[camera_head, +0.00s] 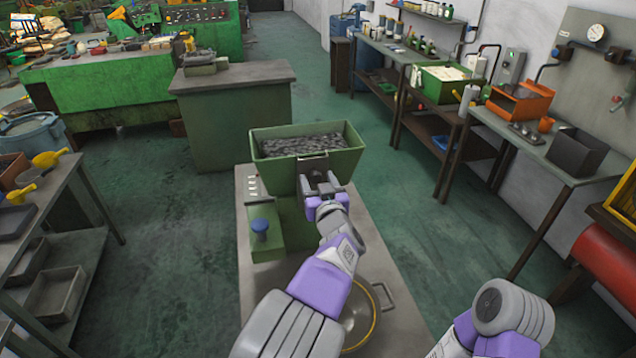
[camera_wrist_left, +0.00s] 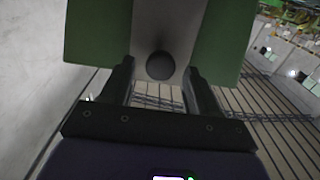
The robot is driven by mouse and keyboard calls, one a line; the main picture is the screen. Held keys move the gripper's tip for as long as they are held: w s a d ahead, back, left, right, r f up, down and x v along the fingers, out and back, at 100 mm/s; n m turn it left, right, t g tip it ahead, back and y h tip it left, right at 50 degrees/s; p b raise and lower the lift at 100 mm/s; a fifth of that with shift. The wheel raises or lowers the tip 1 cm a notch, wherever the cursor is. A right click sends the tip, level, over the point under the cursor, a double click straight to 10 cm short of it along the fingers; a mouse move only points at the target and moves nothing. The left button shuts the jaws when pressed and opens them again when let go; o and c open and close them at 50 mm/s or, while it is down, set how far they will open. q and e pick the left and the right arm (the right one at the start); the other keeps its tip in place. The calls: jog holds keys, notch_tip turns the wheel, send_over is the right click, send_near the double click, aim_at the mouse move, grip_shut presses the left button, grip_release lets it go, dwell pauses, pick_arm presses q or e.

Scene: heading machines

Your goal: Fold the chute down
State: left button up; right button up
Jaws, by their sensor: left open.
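A green hopper (camera_head: 270,172) full of small grey metal pieces (camera_head: 300,146) stands on the machine in the middle of the head view. A grey plate that looks like the chute (camera_head: 312,164) is upright at its near side. In the left wrist view the chute (camera_wrist_left: 168,22) is a pale strip between green panels, with a round dark knob (camera_wrist_left: 160,66) on it. My left gripper (camera_head: 320,178) is open in front of the chute. Its fingers lie on either side of the knob, with gaps visible. My right gripper is out of view; only part of that arm shows.
The machine top (camera_head: 395,310) carries a green block with a blue knob (camera_head: 260,228) left of my arm. A round metal bowl with a yellow rim (camera_head: 372,318) is partly behind my arm. A workbench (camera_head: 555,165) stands at right, a shelf cart (camera_head: 75,215) at left.

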pick_arm(q)
jog(key=shift+w, duration=0.1)
grip_shut()
dwell(0.3)
jog(key=s+d+f+t+y+b, duration=0.1)
jog(key=s+f+t+b, duration=0.3)
jog(key=b, duration=1)
jog(key=shift+s+d+f, duration=0.6)
jog(key=shift+s+f, duration=1.05)
jog(key=shift+f, duration=0.05)
